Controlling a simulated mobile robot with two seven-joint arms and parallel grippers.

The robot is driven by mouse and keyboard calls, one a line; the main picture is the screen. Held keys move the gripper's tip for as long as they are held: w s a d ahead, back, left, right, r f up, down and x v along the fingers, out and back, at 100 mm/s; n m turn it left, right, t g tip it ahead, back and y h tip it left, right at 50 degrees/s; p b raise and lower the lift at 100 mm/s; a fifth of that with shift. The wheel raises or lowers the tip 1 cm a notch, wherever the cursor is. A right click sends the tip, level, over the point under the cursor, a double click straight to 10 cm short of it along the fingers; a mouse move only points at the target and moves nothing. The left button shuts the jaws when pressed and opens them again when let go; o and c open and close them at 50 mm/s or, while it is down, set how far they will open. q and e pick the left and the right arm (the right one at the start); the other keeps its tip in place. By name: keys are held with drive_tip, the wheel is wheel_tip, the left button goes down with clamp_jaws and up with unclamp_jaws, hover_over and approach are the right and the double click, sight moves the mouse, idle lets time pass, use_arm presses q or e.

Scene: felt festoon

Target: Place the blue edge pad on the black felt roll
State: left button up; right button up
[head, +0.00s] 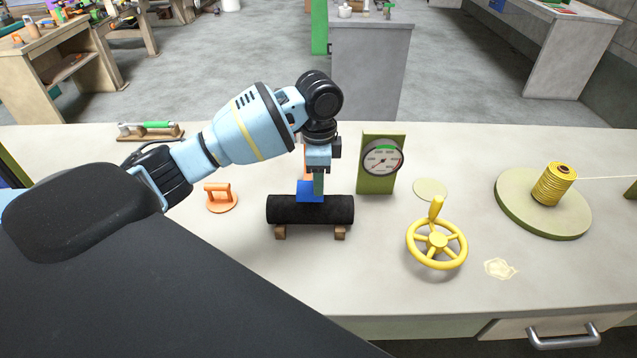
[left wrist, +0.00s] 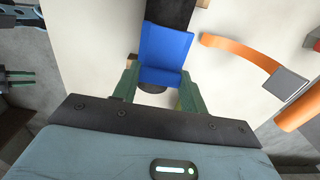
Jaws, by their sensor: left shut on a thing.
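The black felt roll (head: 325,211) lies sideways on two small brown blocks (head: 280,232) on the workbench. The blue edge pad (head: 309,192) is at the top of the roll, a little left of its middle, and overlaps its upper edge in the head view. My left gripper (head: 316,184) points down and is shut on the pad. In the left wrist view the blue pad (left wrist: 165,55) sits between the green fingers (left wrist: 155,90), with the dark roll (left wrist: 170,12) showing beyond it. I cannot tell whether the pad touches the roll. My right gripper is not in view.
A gauge on a green plate (head: 376,186) stands just right of the roll. A yellow handwheel (head: 437,244) and a turntable with a yellow spool (head: 509,204) are farther right. An orange handle piece (head: 220,199) lies left. The bench front is clear.

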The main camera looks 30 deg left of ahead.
use_arm(q)
drive_tip(key=shift+f, duration=1.25)
drive_tip(key=shift+f, duration=0.3)
drive_tip(key=o, duration=0.9)
drive_tip(key=shift+o, duration=0.2)
wheel_tip(320, 180, up, 13)
drive_tip(key=shift+f, duration=0.2)
